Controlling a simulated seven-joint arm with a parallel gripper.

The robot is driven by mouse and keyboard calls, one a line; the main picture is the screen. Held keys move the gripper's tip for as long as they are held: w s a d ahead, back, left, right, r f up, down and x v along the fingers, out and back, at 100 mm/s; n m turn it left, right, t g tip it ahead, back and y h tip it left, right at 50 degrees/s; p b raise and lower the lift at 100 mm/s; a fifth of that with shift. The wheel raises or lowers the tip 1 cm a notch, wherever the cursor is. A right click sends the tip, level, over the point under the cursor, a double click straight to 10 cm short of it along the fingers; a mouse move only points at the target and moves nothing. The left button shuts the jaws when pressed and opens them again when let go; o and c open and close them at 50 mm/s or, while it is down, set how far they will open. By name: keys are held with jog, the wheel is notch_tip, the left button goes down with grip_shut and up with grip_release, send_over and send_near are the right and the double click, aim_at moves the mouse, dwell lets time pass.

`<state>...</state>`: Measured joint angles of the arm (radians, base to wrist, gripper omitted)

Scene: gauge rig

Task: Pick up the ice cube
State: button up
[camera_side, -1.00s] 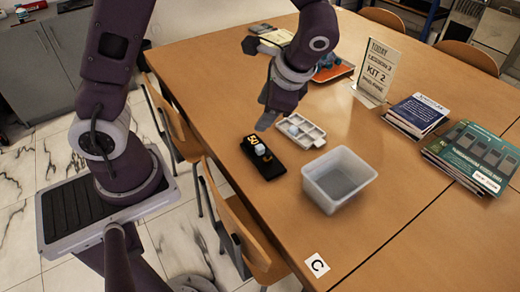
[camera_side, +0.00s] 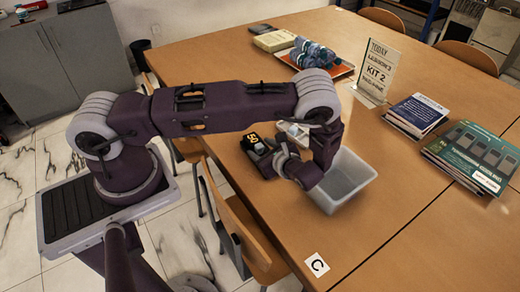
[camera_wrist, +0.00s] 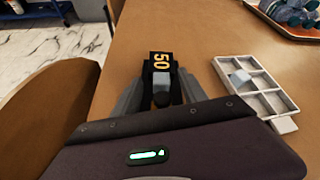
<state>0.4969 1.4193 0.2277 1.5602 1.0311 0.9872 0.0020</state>
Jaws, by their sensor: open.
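A small pale bluish cube (camera_wrist: 240,77), which looks like the ice cube, sits in a compartment of the white divided tray (camera_wrist: 262,68). A black device (camera_wrist: 161,62) marked "50" in yellow lies left of the tray; it also shows in the side view (camera_side: 253,140). A small greyish piece (camera_wrist: 162,83) stands on this device, and I cannot tell exactly what it is. My gripper (camera_wrist: 162,76) is open, with its fingers on either side of the device and the greyish piece. In the side view my gripper (camera_side: 272,155) partly hides the device and tray.
A clear plastic bin (camera_side: 345,180) stands right of my gripper. An orange tray (camera_side: 340,69) with blue items is farther back. The front table area by the "C" card (camera_side: 317,265) is clear.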

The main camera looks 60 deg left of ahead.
jog(key=shift+f, duration=0.25)
jog(key=c, duration=1.1)
grip_shut()
jog(key=shift+s+d, duration=0.1)
